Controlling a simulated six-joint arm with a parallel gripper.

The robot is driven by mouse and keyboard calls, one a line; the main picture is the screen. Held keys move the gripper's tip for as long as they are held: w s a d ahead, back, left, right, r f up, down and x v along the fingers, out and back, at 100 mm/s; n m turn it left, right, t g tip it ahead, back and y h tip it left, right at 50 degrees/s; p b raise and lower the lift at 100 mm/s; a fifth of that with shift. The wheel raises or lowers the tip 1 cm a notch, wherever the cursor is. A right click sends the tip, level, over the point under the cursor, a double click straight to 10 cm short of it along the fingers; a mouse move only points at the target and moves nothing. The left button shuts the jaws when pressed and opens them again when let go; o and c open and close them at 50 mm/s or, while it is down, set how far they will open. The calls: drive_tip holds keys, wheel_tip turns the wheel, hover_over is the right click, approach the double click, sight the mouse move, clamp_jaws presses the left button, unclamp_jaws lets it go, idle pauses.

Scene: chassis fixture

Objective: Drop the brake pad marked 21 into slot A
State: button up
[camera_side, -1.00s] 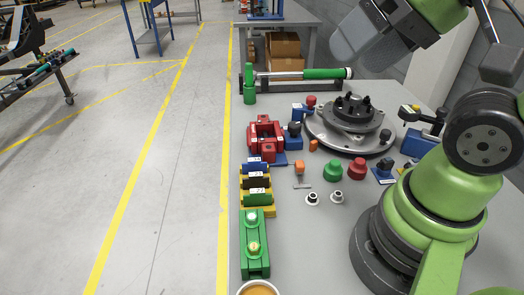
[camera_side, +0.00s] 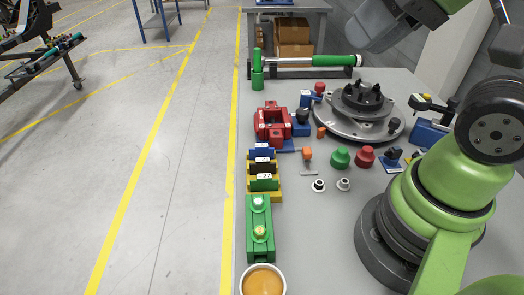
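Several upright brake pads stand in a yellow rack (camera_side: 278,197) at the left edge of the grey table: a blue pad (camera_side: 261,154) at the back, a dark brown one (camera_side: 262,168) in the middle and a green one (camera_side: 265,184) in front. Each has a small white label; I cannot read which is 21. A red caliper-like fixture (camera_side: 270,124) sits just behind the rack. No slot letter is readable. My gripper (camera_side: 378,30) shows only as a grey body at the top edge, high above the table and far from the pads; its fingers cannot be made out.
A grey disc with a black studded hub (camera_side: 357,99) stands behind. A green block with round caps (camera_side: 260,230) and a cup (camera_side: 263,281) are in front. Green (camera_side: 340,157) and red knobs (camera_side: 365,157) and small fittings lie mid-table. A green-handled tool (camera_side: 308,62) lies at the back.

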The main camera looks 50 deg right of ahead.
drive_tip(key=w+f+n+g, duration=0.2)
drive_tip(key=w+f+n, duration=0.15)
drive_tip(key=w, duration=0.25)
drive_tip(key=n+g+h, duration=0.2)
drive_tip(key=n+g, duration=0.3)
drive_tip(key=n, duration=0.4)
hover_over(263, 159)
wheel_tip(263, 159, down, 15)
drive_tip(key=shift+f, duration=4.1)
drive_tip(key=shift+c, duration=0.2)
clamp_jaws()
drive_tip(key=shift+r, duration=0.15)
drive_tip(key=shift+r, duration=2.4)
